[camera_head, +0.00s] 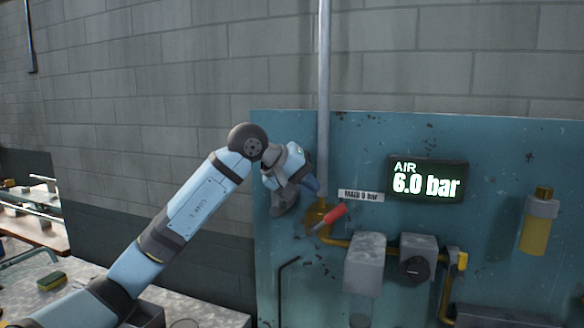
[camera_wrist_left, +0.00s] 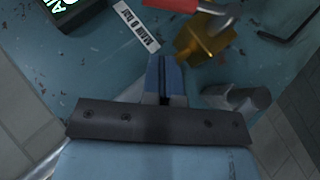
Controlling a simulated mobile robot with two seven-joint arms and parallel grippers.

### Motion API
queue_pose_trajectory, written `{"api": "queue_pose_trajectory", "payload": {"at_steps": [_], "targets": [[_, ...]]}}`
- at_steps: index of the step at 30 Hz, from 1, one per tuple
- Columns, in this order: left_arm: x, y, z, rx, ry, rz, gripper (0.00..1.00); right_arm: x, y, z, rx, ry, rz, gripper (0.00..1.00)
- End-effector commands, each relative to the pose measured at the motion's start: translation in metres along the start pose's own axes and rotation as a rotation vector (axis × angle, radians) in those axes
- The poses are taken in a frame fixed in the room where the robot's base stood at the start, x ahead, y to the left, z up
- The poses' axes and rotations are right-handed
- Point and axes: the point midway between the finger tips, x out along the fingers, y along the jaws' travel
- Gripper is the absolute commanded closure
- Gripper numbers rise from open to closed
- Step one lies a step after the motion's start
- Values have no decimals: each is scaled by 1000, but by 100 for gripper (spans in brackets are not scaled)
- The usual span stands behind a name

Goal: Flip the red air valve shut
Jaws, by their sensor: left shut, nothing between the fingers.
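The air valve has a brass body (camera_head: 317,213) at the foot of a vertical grey pipe, on the teal wall panel. Its red handle (camera_head: 331,214) slants up to the right in the head view. In the left wrist view the red handle (camera_wrist_left: 182,4) is at the top edge, partly cut off, beside the brass body (camera_wrist_left: 206,38). My left gripper (camera_head: 312,186) is just above and left of the valve. Its blue fingers (camera_wrist_left: 166,66) are closed together and empty, with a visible gap to the red handle in the wrist view. My right gripper is in neither view.
A display (camera_head: 427,179) reads AIR 6.0 bar, right of a white label (camera_head: 361,195). Grey units (camera_head: 366,264) on a yellow pipe sit below. A black hex key (camera_head: 284,285) and an amber bottle (camera_head: 537,222) are on the panel. A cluttered bench lies at left.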

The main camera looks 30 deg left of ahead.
Motion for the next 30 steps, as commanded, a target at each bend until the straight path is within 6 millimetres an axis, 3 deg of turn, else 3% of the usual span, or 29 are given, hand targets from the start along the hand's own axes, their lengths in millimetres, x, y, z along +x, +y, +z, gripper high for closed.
{"api": "queue_pose_trajectory", "payload": {"at_steps": [3,9,30], "targets": [[18,1,9,0,-4,-1,100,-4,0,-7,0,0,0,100],[33,0,25,-1,-2,0,100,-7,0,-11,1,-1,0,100],[39,1,30,23,1,-36,100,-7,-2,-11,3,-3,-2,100]]}}
